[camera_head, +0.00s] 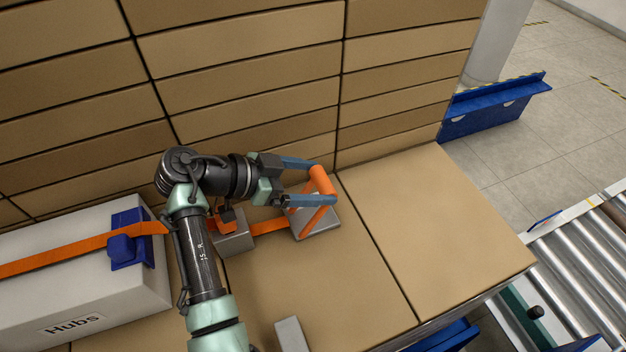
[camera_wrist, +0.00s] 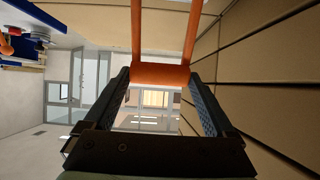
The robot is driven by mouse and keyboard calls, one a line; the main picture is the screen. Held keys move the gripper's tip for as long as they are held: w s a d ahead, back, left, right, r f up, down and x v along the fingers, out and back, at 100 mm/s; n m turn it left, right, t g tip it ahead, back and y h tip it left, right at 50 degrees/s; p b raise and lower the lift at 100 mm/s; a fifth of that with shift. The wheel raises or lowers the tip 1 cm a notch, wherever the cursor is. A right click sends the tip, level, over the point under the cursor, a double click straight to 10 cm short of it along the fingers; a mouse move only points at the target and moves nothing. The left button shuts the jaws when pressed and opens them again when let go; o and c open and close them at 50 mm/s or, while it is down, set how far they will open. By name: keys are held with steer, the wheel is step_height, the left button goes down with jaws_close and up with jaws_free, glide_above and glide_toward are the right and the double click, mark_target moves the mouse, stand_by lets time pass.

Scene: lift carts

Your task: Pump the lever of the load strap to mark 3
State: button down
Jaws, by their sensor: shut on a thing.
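My gripper (camera_head: 325,183) is shut on the orange lever handle (camera_wrist: 160,75), whose crossbar lies between the two fingertips in the wrist view. In the head view the lever's orange arms (camera_head: 317,217) run from the handle down to a grey metal base (camera_head: 328,227) on the cardboard top. The orange load strap (camera_head: 60,252) runs from the left across a white box and on past a grey block (camera_head: 237,243) to the base. My arm covers part of the strap. I can read no marks or mark numbers.
A white box labelled Hubs (camera_head: 110,312) with a blue corner piece (camera_head: 128,245) stands at the left. Stacked cartons (camera_head: 240,80) form a wall close behind my gripper. The carton top (camera_head: 440,220) to the right is clear. A roller conveyor (camera_head: 570,270) lies beyond its edge.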

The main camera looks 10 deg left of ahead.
steer(key=shift+s+a+f, duration=0.15)
steer(key=shift+s+f, duration=0.1)
steer(key=shift+f, duration=0.25)
jaws_free()
steer(key=shift+a+r, duration=0.1)
steer(key=shift+w, duration=0.1)
steer(key=shift+r, duration=0.2)
steer(key=b+v, duration=0.2)
steer(key=v, duration=1.1)
steer(key=shift+f, duration=0.1)
steer(key=shift+c, duration=0.2)
